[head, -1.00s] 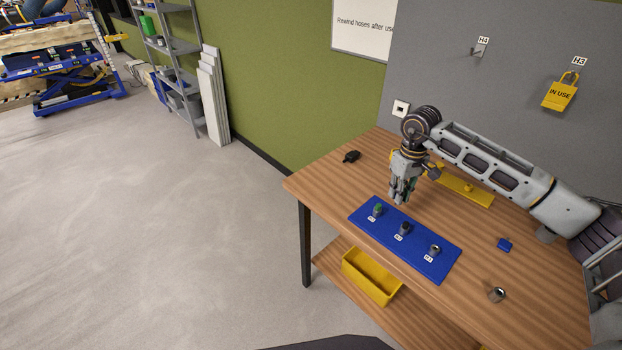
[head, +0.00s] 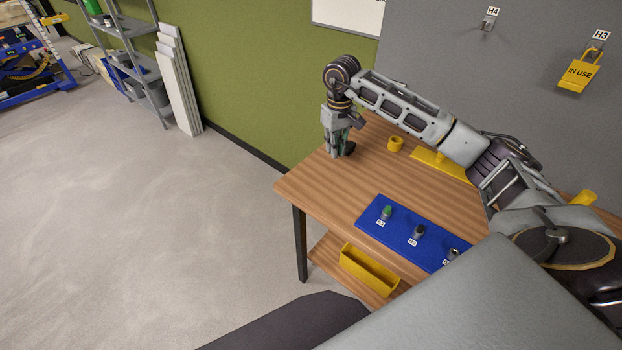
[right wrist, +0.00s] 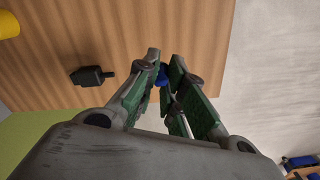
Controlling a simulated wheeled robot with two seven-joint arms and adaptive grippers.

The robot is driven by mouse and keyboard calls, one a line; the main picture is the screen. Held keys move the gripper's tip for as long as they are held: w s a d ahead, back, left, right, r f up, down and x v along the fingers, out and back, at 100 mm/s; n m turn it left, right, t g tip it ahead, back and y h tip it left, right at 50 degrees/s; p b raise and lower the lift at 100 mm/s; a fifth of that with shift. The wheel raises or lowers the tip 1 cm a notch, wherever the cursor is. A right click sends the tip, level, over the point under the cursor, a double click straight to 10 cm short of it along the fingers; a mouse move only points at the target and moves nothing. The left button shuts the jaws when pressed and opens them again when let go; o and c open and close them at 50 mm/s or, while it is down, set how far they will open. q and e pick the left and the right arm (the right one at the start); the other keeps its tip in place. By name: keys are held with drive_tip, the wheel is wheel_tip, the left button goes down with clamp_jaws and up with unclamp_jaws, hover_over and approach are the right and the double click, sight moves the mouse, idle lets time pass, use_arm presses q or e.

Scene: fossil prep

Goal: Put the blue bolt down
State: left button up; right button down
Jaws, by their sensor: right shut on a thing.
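My right gripper (head: 337,152) is over the far left corner of the wooden table (head: 325,190), fingers pointing down. In the right wrist view its fingers (right wrist: 166,82) are shut on the blue bolt (right wrist: 164,75), of which only a small blue part shows between the fingertips. The bolt cannot be made out in the head view. Whether it touches the table is unclear. My left gripper is not in view.
A black object (right wrist: 92,76) lies on the table close beside the gripper. A blue mat (head: 400,238) holds several labelled pieces. Bare wood lies between the mat and gripper.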

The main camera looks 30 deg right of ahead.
drive_tip(key=shift+w+a+r, duration=0.1)
drive_tip(key=shift+w+a, duration=0.05)
drive_tip(key=shift+w, duration=0.2)
drive_tip(key=shift+s, duration=0.1)
drive_tip(key=p, duration=0.1)
hover_over(331, 180)
drive_tip(key=shift+f, duration=3.1)
drive_tip(key=shift+f+p, duration=0.45)
drive_tip(key=shift+f, duration=1.45)
drive_tip(key=shift+f, duration=0.15)
drive_tip(key=c, duration=1.5)
unclamp_jaws()
